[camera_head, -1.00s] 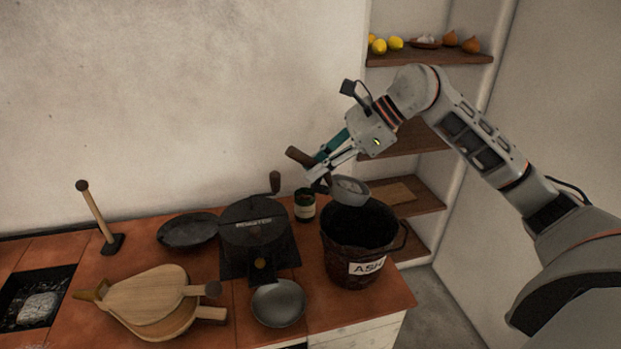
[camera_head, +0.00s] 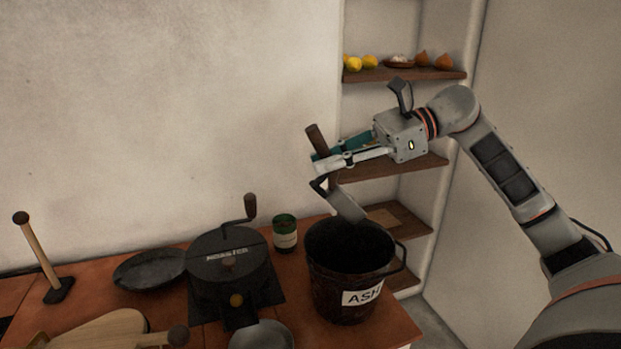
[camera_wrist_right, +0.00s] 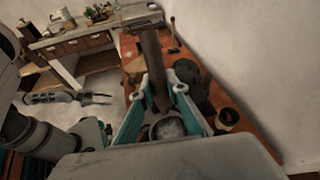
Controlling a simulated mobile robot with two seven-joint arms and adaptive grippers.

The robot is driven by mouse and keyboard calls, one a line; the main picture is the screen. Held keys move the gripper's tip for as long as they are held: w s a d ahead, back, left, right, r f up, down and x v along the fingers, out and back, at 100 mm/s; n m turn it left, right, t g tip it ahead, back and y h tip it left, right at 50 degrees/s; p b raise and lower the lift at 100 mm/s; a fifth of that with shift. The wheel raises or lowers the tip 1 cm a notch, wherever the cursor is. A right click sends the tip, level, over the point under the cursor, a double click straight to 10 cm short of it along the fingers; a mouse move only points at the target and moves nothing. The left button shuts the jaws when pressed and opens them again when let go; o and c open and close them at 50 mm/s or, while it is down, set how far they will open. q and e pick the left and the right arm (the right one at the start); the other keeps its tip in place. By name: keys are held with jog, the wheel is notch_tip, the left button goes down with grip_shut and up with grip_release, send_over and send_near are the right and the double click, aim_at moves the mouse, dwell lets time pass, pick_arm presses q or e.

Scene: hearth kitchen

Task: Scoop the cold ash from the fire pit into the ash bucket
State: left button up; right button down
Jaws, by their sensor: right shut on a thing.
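My right gripper (camera_head: 334,161) is shut on the brown handle of a scoop (camera_head: 346,203). The scoop's grey pan hangs steeply tilted over the mouth of the dark ash bucket (camera_head: 347,305), which has a white label. The pan's lower edge is at the bucket's opening. I cannot tell whether ash is left in the pan. In the right wrist view, the scoop handle (camera_wrist_right: 154,68) stands between the fingers. My left gripper (camera_wrist_right: 98,98) shows there, open and empty, away from the counter. The fire pit is outside the head view.
A green tin (camera_head: 285,236) stands close behind the bucket. A black roaster (camera_head: 231,262) with a crank is left of it, beside a dark pan (camera_head: 148,271). Bellows (camera_head: 95,332) lie at front left. Shelves (camera_head: 390,167) stand behind the arm.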

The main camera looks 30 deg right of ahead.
jog(key=shift+d+f+y+b, duration=0.3)
jog(key=shift+d+f+b, duration=0.1)
jog(key=shift+d, duration=0.05)
jog(key=shift+d+r+t, duration=0.2)
jog(key=shift+d+t, duration=0.1)
pick_arm(q)
jog(key=shift+w+d+b, duration=0.4)
jog(key=shift+d+b, duration=0.3)
jog(key=shift+b, duration=0.25)
pick_arm(e)
jog(key=shift+s+d+r+t+y, duration=0.2)
jog(key=shift+s+d+r+y, duration=0.05)
jog(key=shift+d+r+y, duration=0.3)
jog(key=shift+s+d+r+t+y, duration=0.2)
jog(key=shift+d+r+y, duration=0.25)
jog(key=shift+r, duration=0.05)
pick_arm(q)
jog(key=shift+r, duration=0.1)
